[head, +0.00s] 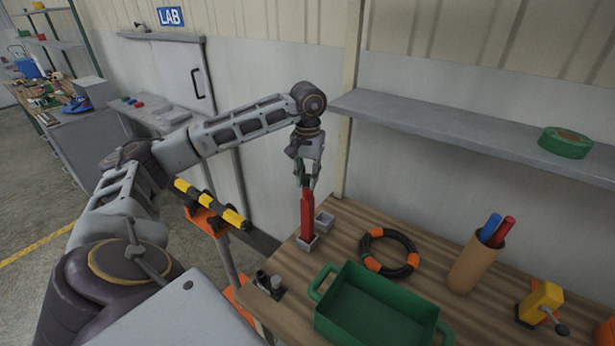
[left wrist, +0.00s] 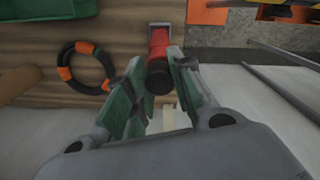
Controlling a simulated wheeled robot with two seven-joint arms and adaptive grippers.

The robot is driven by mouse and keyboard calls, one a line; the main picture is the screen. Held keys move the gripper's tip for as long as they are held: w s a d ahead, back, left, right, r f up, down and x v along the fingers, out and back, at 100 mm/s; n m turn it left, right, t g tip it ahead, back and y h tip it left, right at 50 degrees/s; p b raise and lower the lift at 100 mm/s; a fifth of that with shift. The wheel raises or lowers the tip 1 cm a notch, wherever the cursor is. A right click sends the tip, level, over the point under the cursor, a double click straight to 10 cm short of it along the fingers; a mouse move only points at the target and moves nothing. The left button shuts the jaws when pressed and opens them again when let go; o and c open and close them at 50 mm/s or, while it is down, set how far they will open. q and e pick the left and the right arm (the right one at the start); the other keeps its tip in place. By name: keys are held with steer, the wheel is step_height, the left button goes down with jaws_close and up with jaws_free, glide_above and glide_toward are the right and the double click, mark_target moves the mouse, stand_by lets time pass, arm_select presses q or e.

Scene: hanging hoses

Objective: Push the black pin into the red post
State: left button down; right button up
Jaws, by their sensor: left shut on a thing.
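The red post (head: 307,214) stands upright in a small grey square base near the left edge of the wooden table. My left gripper (head: 306,183) points down right above it, its green-padded fingers close to the post's top. In the left wrist view the fingertips (left wrist: 157,76) close around the dark round end of the black pin (left wrist: 158,84), in line with the red post (left wrist: 158,48) behind it. The fingers mostly hide the pin in the head view. How deep the pin sits in the post cannot be told. My right gripper is out of view.
A black-and-orange ring (head: 412,244), green bin (head: 322,280), brown cup with blue and red sticks (head: 470,266) and yellow device (head: 541,303) occupy the table (head: 349,219). A shelf (head: 450,128) juts out behind.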

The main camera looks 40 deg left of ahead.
mark_target(308, 176)
arm_select(q)
steer(key=shift+f+b, duration=0.35)
steer(key=shift+f, duration=0.15)
steer(key=c, duration=1.2)
jaws_free()
steer(key=shift+o, duration=0.2)
steer(key=shift+r, duration=0.1)
step_height(308, 176, up, 12)
steer(key=shift+f, duration=0.2)
steer(key=shift+r, duration=0.15)
stand_by(1.1)
